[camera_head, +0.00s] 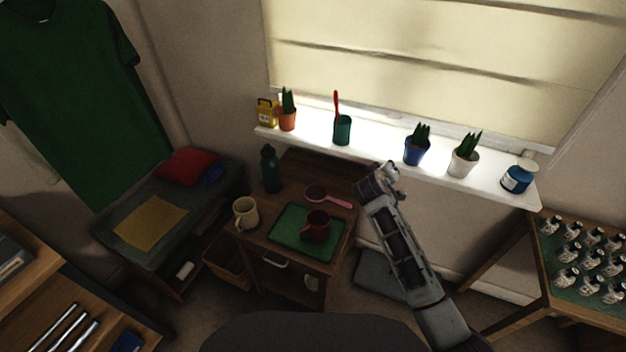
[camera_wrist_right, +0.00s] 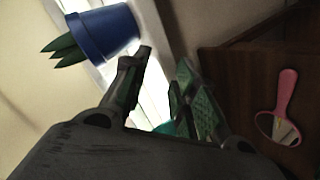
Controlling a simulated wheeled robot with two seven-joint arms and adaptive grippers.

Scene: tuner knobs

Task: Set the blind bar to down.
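The cream blind (camera_head: 430,60) hangs over the window in the head view, with darker crosswise folds. Its lower edge, where the blind bar (camera_head: 455,131) appears as a pale strip, is close above the white sill; plants partly cover it. My right gripper (camera_head: 380,178) is in front of the sill, below and apart from the blind. In the right wrist view the two fingers of my right gripper (camera_wrist_right: 163,62) stand apart with nothing between them. My left gripper is not in view.
The sill (camera_head: 380,150) holds a blue-potted plant (camera_head: 416,146), a white-potted plant (camera_head: 464,158), a blue jar (camera_head: 517,177), a green cup (camera_head: 342,130) and an orange-potted plant (camera_head: 287,117). A small wooden table (camera_head: 255,232) with mugs and a pink-handled mirror (camera_head: 322,195) stands below.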

